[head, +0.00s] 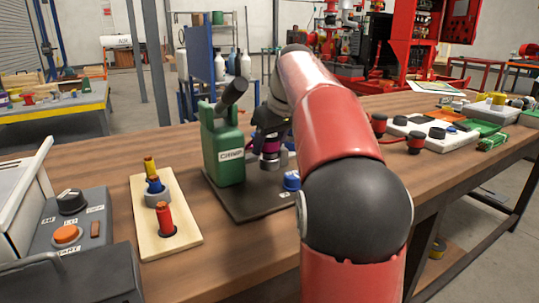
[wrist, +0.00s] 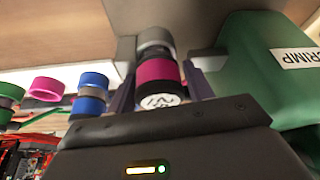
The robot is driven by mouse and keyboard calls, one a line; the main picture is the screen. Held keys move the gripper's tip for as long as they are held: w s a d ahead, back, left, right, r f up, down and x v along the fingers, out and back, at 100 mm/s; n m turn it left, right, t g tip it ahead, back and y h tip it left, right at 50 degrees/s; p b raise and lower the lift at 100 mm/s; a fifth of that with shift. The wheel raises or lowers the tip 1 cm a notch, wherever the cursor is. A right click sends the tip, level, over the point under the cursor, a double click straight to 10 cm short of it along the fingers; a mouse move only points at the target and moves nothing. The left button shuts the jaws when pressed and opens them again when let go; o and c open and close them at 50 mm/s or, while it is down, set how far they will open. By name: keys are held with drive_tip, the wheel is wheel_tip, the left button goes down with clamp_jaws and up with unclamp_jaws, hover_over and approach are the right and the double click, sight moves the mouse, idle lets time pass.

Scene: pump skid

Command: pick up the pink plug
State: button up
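The pink plug (wrist: 156,72) shows in the wrist view as a short cylinder with a pink band, a grey part above, a black part below and a white marked end. My gripper's (wrist: 162,62) two fingers stand on either side of it. I cannot tell whether both fingers press on it. In the head view the pink plug (head: 269,160) is a small purple-pink patch beside the green crimp press (head: 225,150), low over its black base (head: 245,203). My arm hides much of this spot, and my gripper (head: 268,140) is partly covered.
Right of the plug in the wrist view, the green press body (wrist: 262,60) is close. A blue-topped piece (head: 291,181) stands near the base's right edge. A wooden board (head: 182,236) with several coloured plugs and a grey control box (head: 90,215) are to the left.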

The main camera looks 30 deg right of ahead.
drive_tip(key=c, duration=0.8)
drive_tip(key=shift+r, duration=0.1)
drive_tip(key=shift+c, duration=0.2)
wheel_tip(320, 180, up, 8)
drive_tip(key=shift+p, duration=1.1)
drive_tip(key=shift+r, duration=0.95)
